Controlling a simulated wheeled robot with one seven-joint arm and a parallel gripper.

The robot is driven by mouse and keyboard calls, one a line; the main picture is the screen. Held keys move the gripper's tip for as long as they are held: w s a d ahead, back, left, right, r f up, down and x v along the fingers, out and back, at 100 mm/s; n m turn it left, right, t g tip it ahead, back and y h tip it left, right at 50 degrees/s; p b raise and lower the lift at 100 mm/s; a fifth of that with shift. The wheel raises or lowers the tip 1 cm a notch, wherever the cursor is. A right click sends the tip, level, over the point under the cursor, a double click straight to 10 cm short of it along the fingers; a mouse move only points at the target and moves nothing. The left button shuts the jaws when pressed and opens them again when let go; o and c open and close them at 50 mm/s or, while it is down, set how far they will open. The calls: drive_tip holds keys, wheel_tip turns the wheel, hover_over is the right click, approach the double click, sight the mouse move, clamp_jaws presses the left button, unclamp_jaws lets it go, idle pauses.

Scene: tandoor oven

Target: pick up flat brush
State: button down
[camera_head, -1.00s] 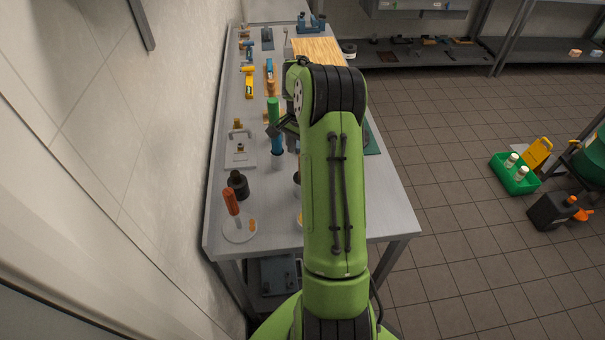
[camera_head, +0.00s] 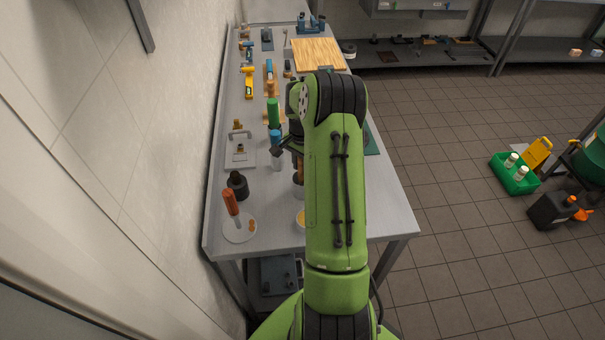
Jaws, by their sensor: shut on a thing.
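My gripper (camera_head: 279,150) shows as dark jaws at the left edge of my green arm, over the middle of the workbench. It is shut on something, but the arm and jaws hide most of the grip. An orange-brown handle-like piece (camera_head: 299,167), possibly the flat brush, shows just below and right of the jaws, partly behind the arm. I cannot tell its full shape. A green-handled tool (camera_head: 273,112) and a blue-topped item (camera_head: 274,136) stand close beside the jaws.
The grey workbench (camera_head: 385,205) holds a white plate (camera_head: 238,237) with an orange-handled tool (camera_head: 231,202), a black jar (camera_head: 238,184), a light tray (camera_head: 236,160) and a wooden board (camera_head: 318,54). A green crate (camera_head: 514,181) stands on the open floor at right.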

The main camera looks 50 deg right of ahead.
wheel_tip(320, 180, up, 10)
idle(0.5)
idle(0.3)
